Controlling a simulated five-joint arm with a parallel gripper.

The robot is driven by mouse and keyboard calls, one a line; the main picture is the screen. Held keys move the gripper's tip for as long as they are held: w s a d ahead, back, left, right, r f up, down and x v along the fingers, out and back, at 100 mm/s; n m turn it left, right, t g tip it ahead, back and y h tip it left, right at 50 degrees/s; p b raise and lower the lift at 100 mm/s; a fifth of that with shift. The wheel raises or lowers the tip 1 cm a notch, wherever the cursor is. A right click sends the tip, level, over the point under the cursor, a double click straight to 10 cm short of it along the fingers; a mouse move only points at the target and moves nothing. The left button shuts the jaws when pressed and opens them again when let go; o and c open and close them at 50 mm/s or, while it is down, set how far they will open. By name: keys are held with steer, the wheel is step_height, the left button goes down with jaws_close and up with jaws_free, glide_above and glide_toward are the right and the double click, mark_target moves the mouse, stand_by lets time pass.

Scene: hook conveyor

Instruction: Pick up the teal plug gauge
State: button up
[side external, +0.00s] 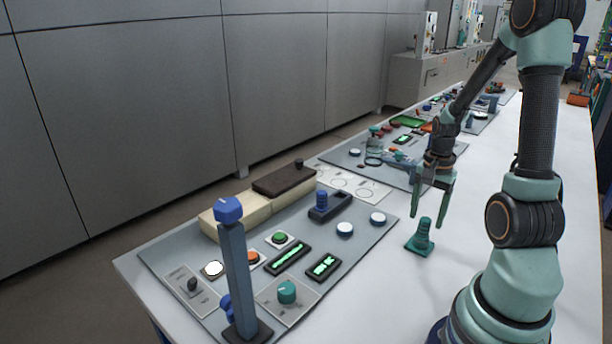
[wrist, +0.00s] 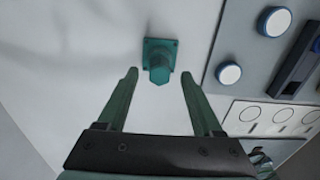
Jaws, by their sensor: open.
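The teal plug gauge (side external: 421,238) stands upright on its square base on the white table, to the right of the near grey panel. My gripper (side external: 431,205) is open and empty above the table, with its fingers pointing down, slightly beyond and above the gauge in the side view. In the wrist view the gauge (wrist: 160,60) lies ahead of my open fingertips (wrist: 159,73), roughly centred between their lines. Its base plate is just past the tips. The fingers appear apart from it.
The near panel (side external: 375,245) carries knobs, buttons, green displays and a tall blue lever (side external: 235,270). A second panel (side external: 390,172) lies farther back. In the wrist view white buttons (wrist: 229,73) sit right of the gauge. Bare white table (wrist: 70,60) lies to the left.

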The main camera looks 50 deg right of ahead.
mark_target(426, 219)
steer(key=shift+f, duration=1.9)
jaws_close()
steer(key=shift+r, duration=0.1)
